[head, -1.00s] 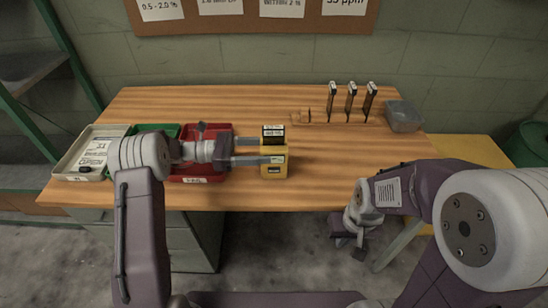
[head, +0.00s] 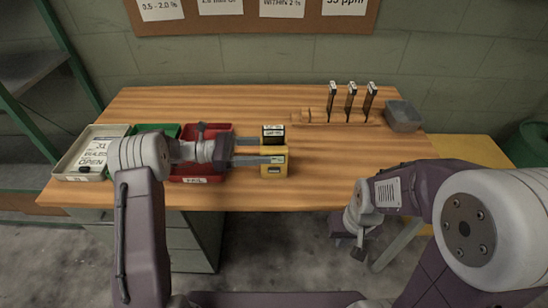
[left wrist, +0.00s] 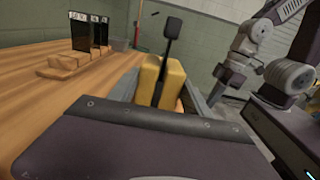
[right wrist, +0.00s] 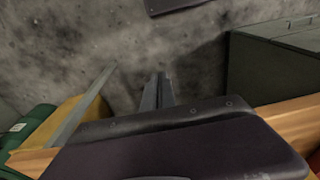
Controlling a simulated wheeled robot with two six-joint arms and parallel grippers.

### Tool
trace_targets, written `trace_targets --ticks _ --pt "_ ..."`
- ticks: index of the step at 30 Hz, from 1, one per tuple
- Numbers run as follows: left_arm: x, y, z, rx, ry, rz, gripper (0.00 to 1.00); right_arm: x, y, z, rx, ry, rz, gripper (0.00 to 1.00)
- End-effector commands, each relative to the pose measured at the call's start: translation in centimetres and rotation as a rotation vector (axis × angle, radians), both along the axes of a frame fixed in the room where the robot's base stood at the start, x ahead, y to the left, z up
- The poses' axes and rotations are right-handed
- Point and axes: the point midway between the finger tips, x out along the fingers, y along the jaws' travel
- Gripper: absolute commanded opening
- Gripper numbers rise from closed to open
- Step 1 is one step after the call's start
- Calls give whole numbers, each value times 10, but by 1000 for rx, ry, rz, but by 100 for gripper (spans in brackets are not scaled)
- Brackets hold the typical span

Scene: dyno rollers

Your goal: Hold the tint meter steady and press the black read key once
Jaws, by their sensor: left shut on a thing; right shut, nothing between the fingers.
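The tint meter (head: 274,168) is a yellow block with a black upper part and a pale label. It stands near the front edge of the table, right of the red tray. My left gripper (head: 262,150) is shut on it, reaching in from the left. In the left wrist view the yellow body (left wrist: 174,84) sits between the fingers, with a black stem and head rising from it. The black read key cannot be made out. My right gripper (head: 358,250) is shut and empty, low in front of the table; its closed fingers (right wrist: 158,92) show over bare floor.
The wooden table (head: 330,180) is clear right of the meter. A rack (head: 335,122) with several upright dark sticks stands behind, beside a grey bin (head: 403,116). White (head: 68,165), green (head: 150,130) and red (head: 222,130) trays line the left. A yellow surface (head: 470,150) lies at right.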

Motion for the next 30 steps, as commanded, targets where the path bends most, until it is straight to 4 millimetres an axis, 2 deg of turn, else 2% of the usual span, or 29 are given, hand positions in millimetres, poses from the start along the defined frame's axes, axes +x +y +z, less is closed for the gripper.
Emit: trace_targets --ticks 16,20,23,26,28,30 --pt "0 0 0 0 -1 1 30 0 0 0 0 0 0 0" --pt "0 0 0 -1 -1 1 30 -5 0 0 5 23 -58 0" --pt "0 0 0 -1 -1 1 30 -22 -13 2 -48 105 -119 0" --pt "0 0 0 -1 -1 0 30 -30 -40 12 -181 184 -141 0" --pt "0 0 0 -1 -1 0 30 -26 -54 21 -309 218 -95 0" --pt "0 0 0 -1 -1 0 30 -14 -61 33 -451 219 -19 0"
